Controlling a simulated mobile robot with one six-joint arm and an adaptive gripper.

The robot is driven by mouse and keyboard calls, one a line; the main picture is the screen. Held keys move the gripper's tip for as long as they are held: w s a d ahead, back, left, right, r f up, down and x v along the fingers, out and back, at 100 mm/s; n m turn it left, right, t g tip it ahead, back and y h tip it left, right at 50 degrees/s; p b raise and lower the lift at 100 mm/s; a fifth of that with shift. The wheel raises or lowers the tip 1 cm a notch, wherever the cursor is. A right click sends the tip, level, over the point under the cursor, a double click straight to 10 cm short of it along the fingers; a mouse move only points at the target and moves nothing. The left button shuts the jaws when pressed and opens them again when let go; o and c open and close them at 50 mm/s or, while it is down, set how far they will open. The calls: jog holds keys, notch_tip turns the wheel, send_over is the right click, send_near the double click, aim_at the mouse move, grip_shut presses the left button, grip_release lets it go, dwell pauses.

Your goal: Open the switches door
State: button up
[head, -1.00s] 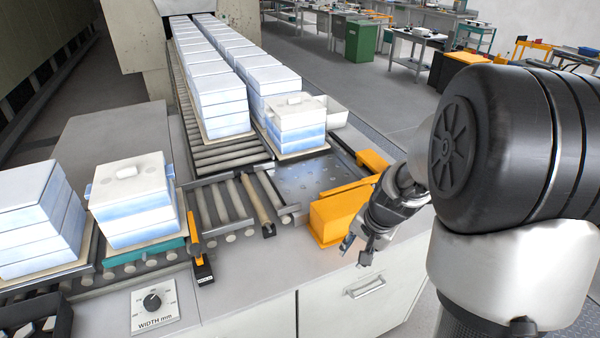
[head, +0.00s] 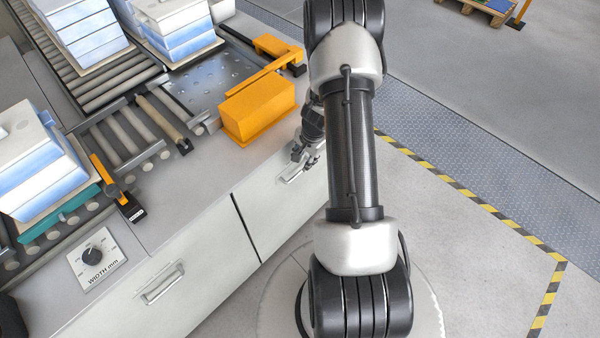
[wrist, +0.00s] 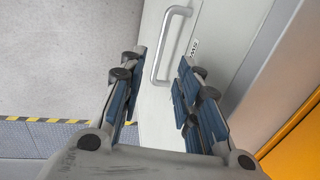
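A pale cabinet door (head: 280,205) with a metal bar handle (head: 291,176) is under the right part of the counter; it looks closed. In the wrist view the handle (wrist: 168,45) lies ahead, between the lines of my two fingers, with a small dark label (wrist: 193,47) beside it, too small to read surely. My gripper (head: 308,158) is close in front of this handle, partly hidden behind my arm in the head view. In the wrist view my gripper (wrist: 161,64) is open, with blue-padded fingers apart. Contact with the handle cannot be told.
A second closed door (head: 190,275) with its own handle (head: 162,284) is to the left. An orange box (head: 258,108) stands on the counter just above my gripper. A width dial (head: 93,258) and roller conveyor (head: 118,135) are at left.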

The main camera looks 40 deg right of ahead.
aim_at(299, 172)
jog(key=f+b, duration=0.1)
jog(key=f, duration=0.2)
jog(key=w+f+b, duration=0.1)
jog(key=f, duration=0.2)
jog(key=f+b, duration=0.1)
jog(key=f, duration=0.1)
jog(key=shift+w+a+f, duration=0.1)
jog(key=shift+w+f, duration=0.3)
jog(key=shift+c, duration=0.5)
grip_shut()
